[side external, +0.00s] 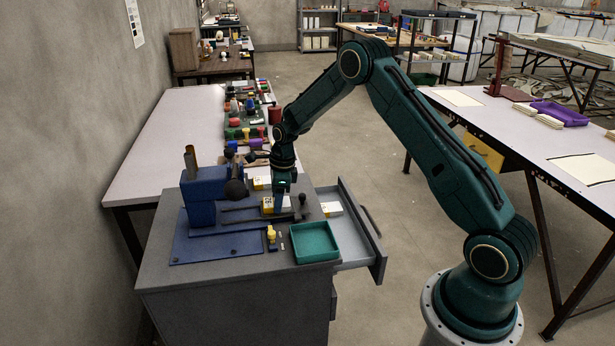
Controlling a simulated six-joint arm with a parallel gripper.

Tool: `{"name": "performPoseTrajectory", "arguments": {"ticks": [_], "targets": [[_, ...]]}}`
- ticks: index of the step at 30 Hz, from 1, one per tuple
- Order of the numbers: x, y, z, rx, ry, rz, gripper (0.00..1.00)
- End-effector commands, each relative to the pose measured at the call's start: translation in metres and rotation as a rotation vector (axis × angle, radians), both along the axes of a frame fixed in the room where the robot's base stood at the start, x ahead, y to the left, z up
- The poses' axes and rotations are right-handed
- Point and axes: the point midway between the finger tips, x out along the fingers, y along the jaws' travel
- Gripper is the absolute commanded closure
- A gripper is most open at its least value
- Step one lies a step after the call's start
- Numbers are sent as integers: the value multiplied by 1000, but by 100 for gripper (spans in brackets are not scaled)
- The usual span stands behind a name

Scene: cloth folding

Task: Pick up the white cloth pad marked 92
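My gripper (280,206) points down over the grey cabinet top, just behind the teal tray. Its fingers are small and dark here, and I cannot tell whether they are open or shut. A white and yellow piece (268,204) lies right at the fingertips, partly covered by them. A second white and yellow piece (262,183) lies behind it, and a third (331,209) is in the open drawer. The number 92 is not legible on any of them, so I cannot tell which is the cloth pad or whether one is gripped.
The teal tray (314,241) stands at the cabinet's front right, beside the open drawer (360,245). A blue machine (200,198) and a dark hammer-like tool (300,210) crowd the top. A small yellow object (271,235) stands left of the tray. Several tools lie behind.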

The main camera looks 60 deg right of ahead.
Motion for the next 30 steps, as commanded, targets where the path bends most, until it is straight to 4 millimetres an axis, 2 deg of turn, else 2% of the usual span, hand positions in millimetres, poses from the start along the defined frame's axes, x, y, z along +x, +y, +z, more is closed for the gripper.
{"name": "performPoseTrajectory", "arguments": {"ticks": [11, 17, 23, 30], "targets": [[0, 0, 3, 0, -1, 0, 74], [1, 0, 17, -1, -2, 0, 74], [1, -1, 46, -1, -5, -2, 74], [1, 0, 96, -1, -5, 0, 74]]}}
